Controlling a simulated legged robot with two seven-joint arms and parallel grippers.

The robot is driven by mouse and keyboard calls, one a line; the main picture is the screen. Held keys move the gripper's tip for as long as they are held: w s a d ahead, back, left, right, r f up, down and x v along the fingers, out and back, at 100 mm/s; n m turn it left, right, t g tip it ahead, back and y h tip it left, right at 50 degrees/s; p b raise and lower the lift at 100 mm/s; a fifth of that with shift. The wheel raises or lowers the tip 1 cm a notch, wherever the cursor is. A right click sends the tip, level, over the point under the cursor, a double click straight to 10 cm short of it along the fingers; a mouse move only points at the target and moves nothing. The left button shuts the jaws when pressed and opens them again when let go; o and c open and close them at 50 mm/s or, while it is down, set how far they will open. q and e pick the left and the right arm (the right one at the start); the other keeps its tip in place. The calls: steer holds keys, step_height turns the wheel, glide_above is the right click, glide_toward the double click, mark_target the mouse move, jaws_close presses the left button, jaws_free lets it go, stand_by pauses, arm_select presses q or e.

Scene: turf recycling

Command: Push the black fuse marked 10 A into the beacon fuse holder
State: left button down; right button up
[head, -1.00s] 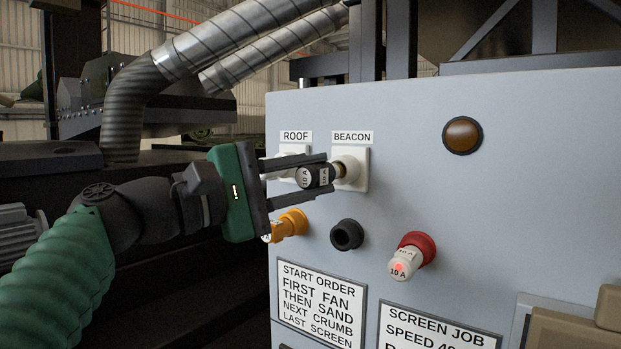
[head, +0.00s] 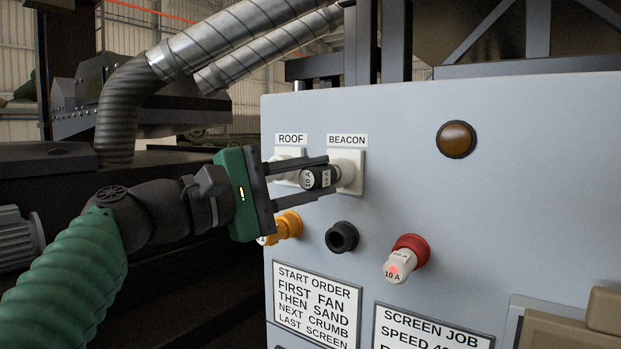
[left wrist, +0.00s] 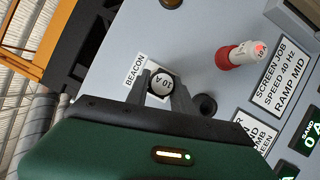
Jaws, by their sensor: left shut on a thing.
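The black fuse marked 10 A (head: 317,178) is between the two fingers of my left gripper (head: 331,175), which is shut on it. The fuse lies nearly level, its inner end at the mouth of the white beacon fuse holder (head: 358,185) under the BEACON label. No brass shows between them now; how deep it sits I cannot tell. In the left wrist view the fuse's white 10 A end face (left wrist: 161,84) shows between the fingers, and the holder is mostly hidden behind it. My right gripper is not in view.
The white roof holder (head: 283,158) is just left, partly behind a finger. Below are a yellow-orange fitting (head: 288,225), a black round socket (head: 342,237) and a red holder (head: 410,247) with a white, red-glowing 10 A fuse (head: 396,266). An amber lamp (head: 456,139) is upper right.

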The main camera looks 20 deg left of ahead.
arm_select(q)
steer(key=shift+w+d, duration=0.1)
steer(key=shift+w, duration=0.1)
steer(key=shift+w+d, duration=0.1)
steer(key=shift+w, duration=0.25)
steer(key=c, duration=1)
jaws_free()
steer(key=b+v, duration=0.6)
steer(key=v, duration=1)
steer(key=shift+s+a+f, duration=0.15)
steer(key=shift+a+f, duration=0.05)
steer(key=shift+a, duration=0.2)
steer(key=shift+d, duration=0.2)
